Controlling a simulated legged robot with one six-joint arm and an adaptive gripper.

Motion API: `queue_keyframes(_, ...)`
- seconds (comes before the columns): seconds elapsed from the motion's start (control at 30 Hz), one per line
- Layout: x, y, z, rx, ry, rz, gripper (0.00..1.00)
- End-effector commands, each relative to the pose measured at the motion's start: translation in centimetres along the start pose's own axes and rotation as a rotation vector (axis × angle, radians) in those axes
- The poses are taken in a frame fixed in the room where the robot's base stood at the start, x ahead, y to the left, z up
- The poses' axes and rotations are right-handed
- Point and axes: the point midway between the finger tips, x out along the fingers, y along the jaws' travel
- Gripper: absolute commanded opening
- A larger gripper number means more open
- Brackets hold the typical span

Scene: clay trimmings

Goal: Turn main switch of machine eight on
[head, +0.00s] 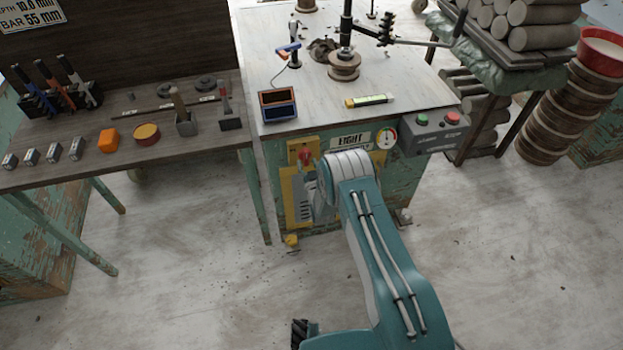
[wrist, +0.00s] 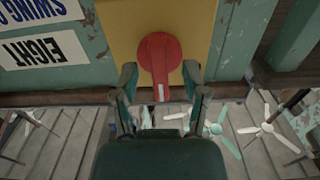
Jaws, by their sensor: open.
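Machine eight (head: 400,185) is a green, worn cabinet with a pale top and an "EIGHT" sign (head: 350,140). Its main switch (head: 304,156) is a red rotary knob on a yellow plate (head: 287,190), partly hidden by my arm in the head view. In the wrist view the "EIGHT" sign (wrist: 42,50) is upside down, and the red switch (wrist: 160,52) has its handle pointing down the picture with a white mark near its end. My gripper (wrist: 160,75) is open, with one finger on each side of the handle. I cannot tell whether either finger touches it.
A control box with green and red buttons (head: 436,127) and a round gauge (head: 386,137) sit to the right of the switch. A bench with tools (head: 75,175) stands at left. A rack of clay rolls (head: 500,60) is at right. The floor in front is mostly clear.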

Motion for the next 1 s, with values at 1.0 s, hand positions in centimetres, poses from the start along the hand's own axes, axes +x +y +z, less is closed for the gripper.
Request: queue_keyframes(1.0,-9.8,-0.1,0.2,-0.001,-0.004,-0.001,0.57)
